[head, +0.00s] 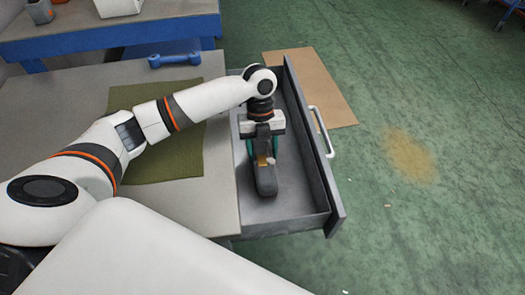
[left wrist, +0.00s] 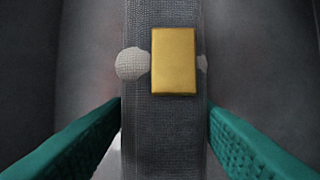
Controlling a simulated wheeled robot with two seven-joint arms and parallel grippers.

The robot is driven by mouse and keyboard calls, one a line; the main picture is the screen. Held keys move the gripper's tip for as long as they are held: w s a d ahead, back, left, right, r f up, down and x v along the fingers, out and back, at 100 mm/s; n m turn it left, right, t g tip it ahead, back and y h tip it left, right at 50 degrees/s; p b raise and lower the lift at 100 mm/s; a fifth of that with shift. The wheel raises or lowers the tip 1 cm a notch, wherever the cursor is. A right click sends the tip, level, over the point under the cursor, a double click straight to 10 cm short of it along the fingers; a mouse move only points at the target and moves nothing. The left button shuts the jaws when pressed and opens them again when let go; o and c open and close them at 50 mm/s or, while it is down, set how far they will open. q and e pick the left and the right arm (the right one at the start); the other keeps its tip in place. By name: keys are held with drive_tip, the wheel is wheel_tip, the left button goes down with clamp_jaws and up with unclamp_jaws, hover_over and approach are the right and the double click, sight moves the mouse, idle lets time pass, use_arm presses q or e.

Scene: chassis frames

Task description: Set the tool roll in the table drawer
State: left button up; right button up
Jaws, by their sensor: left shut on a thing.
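The table drawer (head: 290,214) is pulled open at the right side of the table, with a light handle on its front. The tool roll (head: 265,181) is a dark grey roll with a yellow patch and a pale tie. It is inside the drawer outline, lengthwise; I cannot tell if it touches the drawer floor. My left gripper (head: 262,158) reaches down over the drawer and is shut on the roll. In the left wrist view the grey roll (left wrist: 163,130) stands between the green fingers of my gripper (left wrist: 165,135). My right gripper is not in view.
A green mat (head: 165,165) lies on the grey table (head: 65,105). A blue dumbbell-shaped thing (head: 174,60) lies at the table's far edge. A blue bench (head: 120,32) stands behind. A brown board (head: 308,85) lies on the green floor beyond the drawer.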

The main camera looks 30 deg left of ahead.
use_arm(q)
drive_tip(key=shift+f, duration=0.15)
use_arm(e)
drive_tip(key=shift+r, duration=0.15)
use_arm(q)
drive_tip(key=o, duration=1.3)
drive_tip(key=shift+o, duration=0.2)
drive_tip(key=shift+w+r, duration=0.1)
drive_tip(key=shift+r, duration=0.25)
drive_tip(key=p+v, duration=0.2)
drive_tip(key=v, duration=0.9)
drive_tip(key=shift+r, duration=0.2)
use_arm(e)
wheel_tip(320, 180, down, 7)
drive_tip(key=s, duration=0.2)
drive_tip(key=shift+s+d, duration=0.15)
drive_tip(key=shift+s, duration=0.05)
use_arm(q)
drive_tip(key=shift+a, duration=0.1)
